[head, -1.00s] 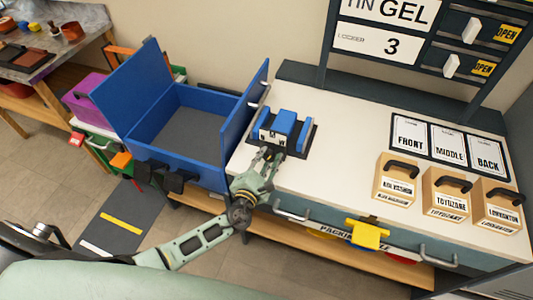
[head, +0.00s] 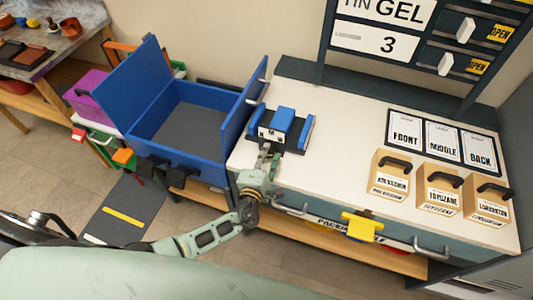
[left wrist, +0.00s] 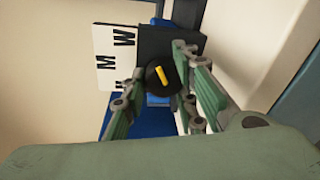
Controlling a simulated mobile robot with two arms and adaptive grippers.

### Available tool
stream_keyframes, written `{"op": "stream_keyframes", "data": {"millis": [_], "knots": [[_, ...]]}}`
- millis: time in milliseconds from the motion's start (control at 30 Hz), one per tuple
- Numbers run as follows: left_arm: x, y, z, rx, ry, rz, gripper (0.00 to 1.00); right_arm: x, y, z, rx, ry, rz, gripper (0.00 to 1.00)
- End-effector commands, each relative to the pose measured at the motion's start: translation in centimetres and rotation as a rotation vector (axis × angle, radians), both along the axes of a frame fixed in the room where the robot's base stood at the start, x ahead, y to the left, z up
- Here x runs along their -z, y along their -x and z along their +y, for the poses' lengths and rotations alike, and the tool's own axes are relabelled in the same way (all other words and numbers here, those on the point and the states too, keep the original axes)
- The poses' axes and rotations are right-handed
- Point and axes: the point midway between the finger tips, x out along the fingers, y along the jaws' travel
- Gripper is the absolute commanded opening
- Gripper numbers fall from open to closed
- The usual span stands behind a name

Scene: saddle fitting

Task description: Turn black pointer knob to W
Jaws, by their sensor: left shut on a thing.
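The black pointer knob (left wrist: 152,79) shows in the left wrist view with a yellow pointer line on its face. It sits on the front of a dark and blue fixture (head: 284,118) at the left end of the white bench. A white label plate (left wrist: 108,45) beside the knob carries W, M and a third letter partly hidden by a finger. The yellow line lies tilted; which letter it points to I cannot tell. My left gripper (left wrist: 160,72) is shut on the knob, one finger on each side. In the head view, my left gripper (head: 268,158) hides the knob.
An open blue case (head: 190,165) stands just left of the fixture, its side panel close to it. Labelled wooden blocks (head: 437,190) and FRONT, MIDDLE and BACK cards (head: 441,140) are at the right. The bench top (head: 335,135) between is clear.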

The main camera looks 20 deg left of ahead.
Motion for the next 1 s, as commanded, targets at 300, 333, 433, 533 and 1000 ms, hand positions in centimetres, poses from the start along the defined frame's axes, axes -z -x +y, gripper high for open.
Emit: {"op": "stream_keyframes", "data": {"millis": [300, 333, 433, 533, 1000], "knots": [[-0.8, -0.5, 0.2, -0.006, -0.012, -0.017, 0.01, -0.1, 0.0, 0.2, 0.001, -0.002, 0.000, 0.40], [-0.8, -0.5, 0.2, -0.005, -0.012, -0.018, 0.01, -0.1, 0.0, 0.2, 0.001, -0.002, 0.000, 0.40], [-0.8, -0.5, 0.2, -0.006, -0.012, -0.019, 0.28, -0.1, 0.0, 0.2, 0.001, -0.002, -0.001, 0.40], [-0.8, -0.5, 0.2, -0.005, -0.011, -0.018, 0.37, -0.1, 0.0, 0.2, 0.001, -0.003, 0.000, 0.40], [-0.3, 1.1, 0.0, 0.000, -0.009, -0.006, 0.41, 0.0, 0.0, 0.0, 0.000, -0.001, 0.000, 0.40]]}}
